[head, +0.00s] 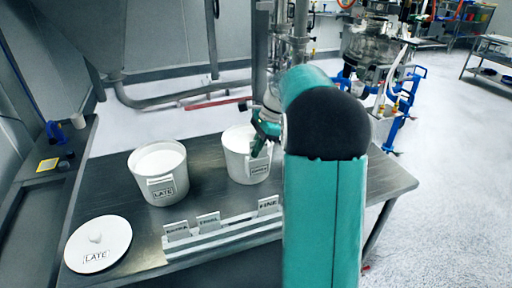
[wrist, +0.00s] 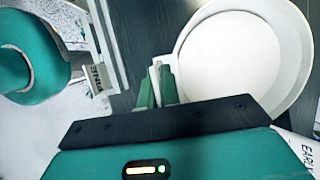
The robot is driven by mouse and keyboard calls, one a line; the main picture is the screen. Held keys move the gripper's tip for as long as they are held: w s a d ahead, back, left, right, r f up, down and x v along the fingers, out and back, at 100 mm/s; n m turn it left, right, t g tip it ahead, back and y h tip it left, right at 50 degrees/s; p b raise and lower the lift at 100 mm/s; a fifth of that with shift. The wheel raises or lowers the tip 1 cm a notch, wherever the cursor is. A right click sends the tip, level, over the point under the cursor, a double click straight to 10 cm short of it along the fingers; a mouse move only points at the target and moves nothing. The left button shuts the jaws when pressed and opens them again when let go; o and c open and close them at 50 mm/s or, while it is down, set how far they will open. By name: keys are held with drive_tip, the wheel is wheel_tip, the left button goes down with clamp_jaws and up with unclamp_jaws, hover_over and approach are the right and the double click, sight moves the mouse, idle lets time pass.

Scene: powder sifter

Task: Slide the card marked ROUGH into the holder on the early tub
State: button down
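The early tub (head: 238,142) stands on the table right of centre, a white tub with pale powder, its front label partly blurred. A white card holder (head: 259,164) is on its front. My gripper (head: 258,148) is right at this holder, pointing down. In the wrist view, my gripper's green fingers (wrist: 158,90) are close together on a thin white card (wrist: 157,70) seen edge-on, beside the rim of the early tub (wrist: 305,50). The card's marking cannot be read. I cannot tell how far the card sits in the holder.
A white rack (head: 205,246) at the table's front edge holds several cards, including FINE (head: 268,205). The late tub (head: 160,170) stands left, its LATE lid (head: 97,244) at front left. A lid marked EARLY (wrist: 305,150) shows in the wrist view. My arm hides the table's right part.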

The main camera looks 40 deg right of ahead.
drive_tip(key=shift+f, duration=0.5)
drive_tip(key=c, duration=1.6)
unclamp_jaws()
drive_tip(key=shift+o, duration=0.2)
drive_tip(key=v, duration=1.4)
drive_tip(key=shift+a, duration=0.1)
